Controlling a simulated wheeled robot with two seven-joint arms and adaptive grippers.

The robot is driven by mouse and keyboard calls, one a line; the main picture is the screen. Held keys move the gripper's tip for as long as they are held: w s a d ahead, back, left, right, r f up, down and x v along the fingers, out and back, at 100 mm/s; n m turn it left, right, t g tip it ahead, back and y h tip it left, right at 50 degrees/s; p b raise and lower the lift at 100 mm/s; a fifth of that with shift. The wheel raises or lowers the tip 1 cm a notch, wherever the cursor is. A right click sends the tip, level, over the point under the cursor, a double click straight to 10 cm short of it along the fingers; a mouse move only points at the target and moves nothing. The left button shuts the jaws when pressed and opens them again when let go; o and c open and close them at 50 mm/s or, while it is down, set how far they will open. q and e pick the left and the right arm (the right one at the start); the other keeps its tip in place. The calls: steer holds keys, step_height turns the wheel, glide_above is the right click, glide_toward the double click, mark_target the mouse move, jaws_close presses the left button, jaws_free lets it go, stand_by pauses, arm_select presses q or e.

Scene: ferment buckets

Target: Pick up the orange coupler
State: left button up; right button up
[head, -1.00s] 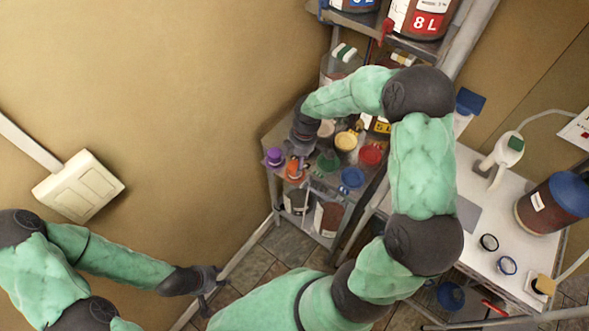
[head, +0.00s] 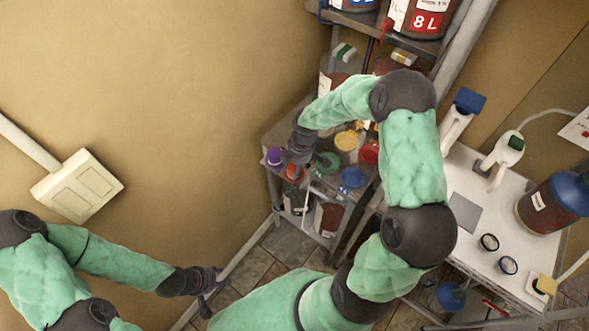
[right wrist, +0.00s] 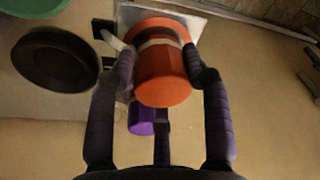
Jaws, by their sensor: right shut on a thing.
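The orange coupler (right wrist: 163,82) fills the middle of the right wrist view, between the two fingers of my right gripper (right wrist: 163,65), which is shut on it. A pale band runs around its neck. In the head view only part of the orange coupler (head: 294,174) shows below my right gripper (head: 296,160), on the lower rack shelf. I cannot tell whether it is clear of the surface. My left gripper (head: 208,285) hangs empty over the floor, far from the rack; its finger opening is too small to judge.
A purple piece (head: 274,156) stands close beside the orange coupler. Green (head: 327,162), blue (head: 352,177), red (head: 369,154) and yellow (head: 346,140) pieces crowd the shelf. A white table (head: 470,245) with a bucket (head: 548,203) stands at the right.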

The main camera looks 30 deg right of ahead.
steer(key=shift+r, duration=0.45)
step_height(320, 180, up, 2)
steer(key=shift+r, duration=0.15)
steer(key=s+r+p, duration=0.1)
steer(key=s+r, duration=0.8)
steer(key=s, duration=0.5)
steer(key=shift+r, duration=0.35)
